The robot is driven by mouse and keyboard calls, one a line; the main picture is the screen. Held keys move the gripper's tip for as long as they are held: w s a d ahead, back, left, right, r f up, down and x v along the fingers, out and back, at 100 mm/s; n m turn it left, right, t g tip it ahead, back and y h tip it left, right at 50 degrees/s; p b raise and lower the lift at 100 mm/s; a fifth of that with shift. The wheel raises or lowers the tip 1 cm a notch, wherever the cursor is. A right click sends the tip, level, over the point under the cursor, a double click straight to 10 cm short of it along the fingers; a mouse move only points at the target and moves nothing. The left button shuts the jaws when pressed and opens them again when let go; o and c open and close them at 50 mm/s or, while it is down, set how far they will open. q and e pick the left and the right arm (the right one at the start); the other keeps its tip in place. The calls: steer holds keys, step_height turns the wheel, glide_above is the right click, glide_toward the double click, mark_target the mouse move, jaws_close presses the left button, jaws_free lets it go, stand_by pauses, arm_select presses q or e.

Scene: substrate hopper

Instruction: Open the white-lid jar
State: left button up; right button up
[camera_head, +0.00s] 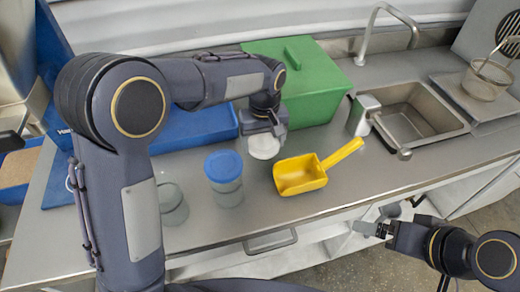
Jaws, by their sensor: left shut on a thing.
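My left gripper (264,133) is shut on a round white lid (264,147), held above the steel counter between the blue-lid jar and the yellow scoop. No jar body shows under the lid. A clear glass jar (173,206) without a lid stands upright at the front left of the counter, left of the blue-lid jar (225,180). My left arm passes close beside the clear jar in the picture. My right gripper (368,228) is low at the right, in front of the counter's edge and away from the jars; its finger gap is not clear.
A yellow scoop (300,175) lies right of the white lid. Behind are a green bin (310,95) and a blue tray (205,128). A white-topped dispenser (364,112), sink (415,110) and strainer (485,82) are at the right. Bare counter lies in front of the scoop.

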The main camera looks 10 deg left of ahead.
mark_target(263, 161)
arm_select(q)
step_height(263, 161, down, 6)
steer(key=shift+r, duration=0.25)
steer(key=shift+f, duration=0.1)
steer(key=o, duration=1.1)
